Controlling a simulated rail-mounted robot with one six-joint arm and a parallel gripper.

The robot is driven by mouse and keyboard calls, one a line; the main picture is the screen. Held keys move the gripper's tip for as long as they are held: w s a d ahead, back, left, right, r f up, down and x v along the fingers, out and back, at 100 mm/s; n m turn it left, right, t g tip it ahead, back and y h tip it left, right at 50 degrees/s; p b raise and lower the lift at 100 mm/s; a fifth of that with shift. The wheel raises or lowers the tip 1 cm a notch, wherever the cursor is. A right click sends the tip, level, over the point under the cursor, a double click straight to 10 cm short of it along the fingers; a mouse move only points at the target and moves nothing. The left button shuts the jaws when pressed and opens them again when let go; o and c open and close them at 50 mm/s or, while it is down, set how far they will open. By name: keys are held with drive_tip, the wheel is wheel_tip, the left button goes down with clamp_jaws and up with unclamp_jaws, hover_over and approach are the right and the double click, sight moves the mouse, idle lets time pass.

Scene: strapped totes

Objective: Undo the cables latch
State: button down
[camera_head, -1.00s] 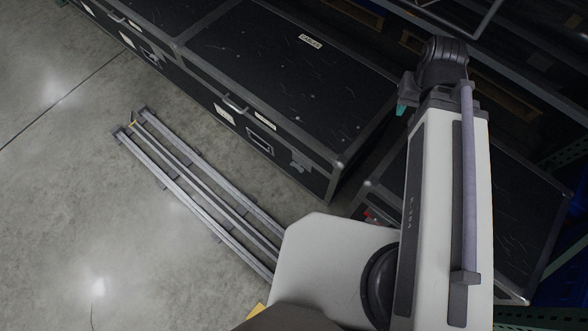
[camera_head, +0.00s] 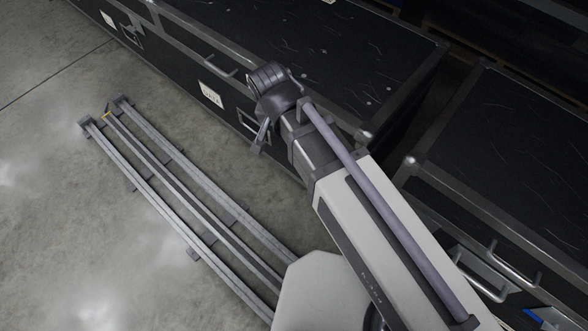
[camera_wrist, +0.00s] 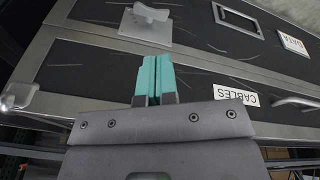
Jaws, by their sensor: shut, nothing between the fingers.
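The cables case (camera_head: 320,50) is a black case with grey metal edging. Its CABLES label (camera_wrist: 236,94) shows in the wrist view beside a bar handle (camera_wrist: 299,103). The latch (camera_wrist: 147,27) is a grey metal plate with a winged knob at the top of the wrist view, on the case's front at the seam. My gripper (camera_wrist: 153,75) has teal fingers pressed together, empty, pointing toward the latch. The tips appear just short of the plate; contact is not visible. In the head view my wrist (camera_head: 275,90) is in front of the case, and the arm hides the latch.
A recessed handle (camera_wrist: 238,20) and a DATA label (camera_wrist: 293,42) are on the case front. Another black case (camera_head: 510,150) stands to the right with a narrow gap between. Metal rails (camera_head: 180,190) lie on the floor. Open concrete floor is at left.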

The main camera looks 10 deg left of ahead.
drive_tip(key=w+f+m+b, duration=0.1)
drive_tip(key=f+b, duration=0.2)
drive_tip(key=f, duration=0.1)
drive_tip(key=w+f+m+b, duration=0.1)
drive_tip(key=f+m+b, duration=0.1)
drive_tip(key=f+b, duration=0.2)
drive_tip(key=w+d+f+m+b, duration=0.1)
drive_tip(key=w+f+m+b, duration=0.1)
drive_tip(key=f+b, duration=0.2)
drive_tip(key=shift+f+t, duration=0.3)
drive_tip(key=shift+f, duration=0.3)
drive_tip(key=shift+r, duration=0.1)
